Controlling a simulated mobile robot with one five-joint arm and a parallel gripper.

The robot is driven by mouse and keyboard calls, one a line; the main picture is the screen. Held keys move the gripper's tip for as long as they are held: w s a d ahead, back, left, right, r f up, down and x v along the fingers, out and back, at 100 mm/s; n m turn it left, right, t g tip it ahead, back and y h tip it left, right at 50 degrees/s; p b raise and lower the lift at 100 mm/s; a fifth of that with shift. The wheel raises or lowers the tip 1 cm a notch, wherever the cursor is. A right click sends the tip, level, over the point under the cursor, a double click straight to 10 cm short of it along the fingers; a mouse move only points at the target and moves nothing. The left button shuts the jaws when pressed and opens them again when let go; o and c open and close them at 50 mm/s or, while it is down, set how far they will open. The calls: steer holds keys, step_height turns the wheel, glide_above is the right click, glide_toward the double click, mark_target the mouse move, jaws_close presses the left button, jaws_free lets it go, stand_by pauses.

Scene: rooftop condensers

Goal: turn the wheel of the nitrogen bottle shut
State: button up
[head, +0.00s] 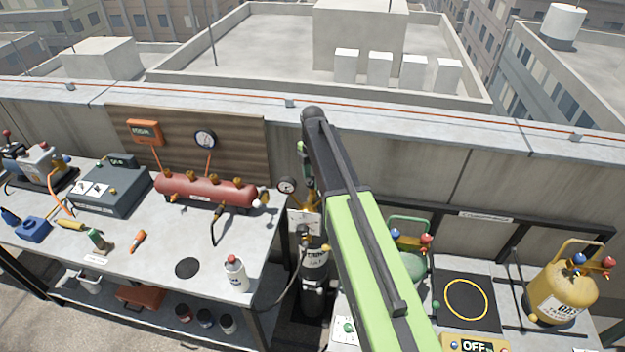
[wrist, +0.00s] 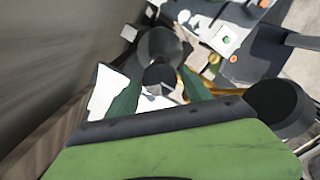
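The nitrogen bottle (head: 314,282) is a dark cylinder with a white label, standing upright in the gap between the two benches. Brass fittings and a gauge (head: 287,186) show above it, beside a white card (head: 305,222). I cannot make out its wheel clearly; my arm covers part of this area in the head view. My gripper (wrist: 161,78) shows two green fingers spread apart in the wrist view, with dark round shapes between and beyond them. I cannot tell whether they touch anything. In the head view my gripper is mostly hidden by the arm, above the bottle.
The left bench carries a red manifold (head: 205,190), a grey box (head: 110,187) and a white bottle (head: 236,274). On the right are a green cylinder (head: 412,265), a black mat (head: 483,290) and a yellow cylinder (head: 560,293). A concrete parapet (head: 400,165) runs behind.

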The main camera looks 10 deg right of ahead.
steer(key=c, duration=1)
steer(key=shift+c, duration=0.2)
